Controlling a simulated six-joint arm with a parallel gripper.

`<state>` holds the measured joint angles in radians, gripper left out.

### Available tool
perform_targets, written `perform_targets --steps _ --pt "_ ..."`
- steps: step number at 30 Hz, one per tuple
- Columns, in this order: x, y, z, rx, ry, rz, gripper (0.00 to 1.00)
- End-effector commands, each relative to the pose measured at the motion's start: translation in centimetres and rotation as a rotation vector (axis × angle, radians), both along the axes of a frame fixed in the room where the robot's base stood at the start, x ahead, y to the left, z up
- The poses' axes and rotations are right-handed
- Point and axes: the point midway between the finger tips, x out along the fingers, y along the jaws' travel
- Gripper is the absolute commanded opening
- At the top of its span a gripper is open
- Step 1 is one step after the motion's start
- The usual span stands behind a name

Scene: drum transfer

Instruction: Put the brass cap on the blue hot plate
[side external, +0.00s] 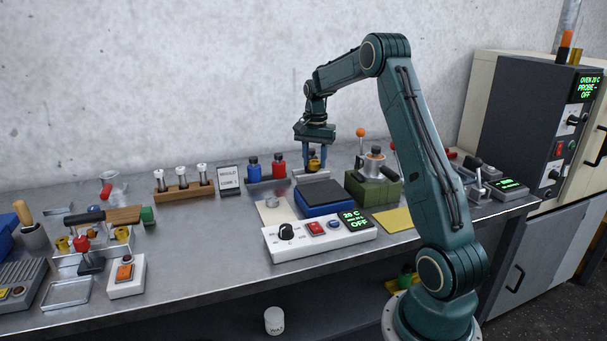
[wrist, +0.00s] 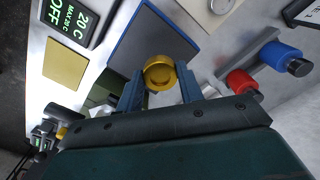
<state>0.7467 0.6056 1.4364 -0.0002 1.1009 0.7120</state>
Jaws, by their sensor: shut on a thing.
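The brass cap (wrist: 159,74) is a round gold piece held between the two fingers of my gripper (wrist: 160,88) in the wrist view. In the side view my gripper (side external: 314,158) points down behind the hot plate, with a small gold patch between its fingers. The blue hot plate (side external: 320,211) has a dark flat top and sits behind a white control box. In the wrist view the hot plate (wrist: 140,22) lies just beyond the cap, and its top looks bare. The cap's height above the surface is hard to judge.
The white control box (side external: 290,252) reads 20 C. A rack with a blue bottle (side external: 253,168) and a red bottle (side external: 279,168) stands left of my gripper. A green block (side external: 372,190) with a metal fixture stands right of the plate. A yellow pad (side external: 393,220) lies in front.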

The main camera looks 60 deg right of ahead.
Motion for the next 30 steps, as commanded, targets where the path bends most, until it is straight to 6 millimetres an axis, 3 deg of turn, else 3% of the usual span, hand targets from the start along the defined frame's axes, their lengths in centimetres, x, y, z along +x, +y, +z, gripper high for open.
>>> perform_targets --steps 6,17,30 --pt "0.0 0.0 -3.2 0.000 0.000 0.000 0.10" --pt "0.0 0.0 -4.2 -0.001 -0.001 0.000 0.10" --pt "0.0 0.0 -8.2 -0.001 -0.001 0.000 0.10"
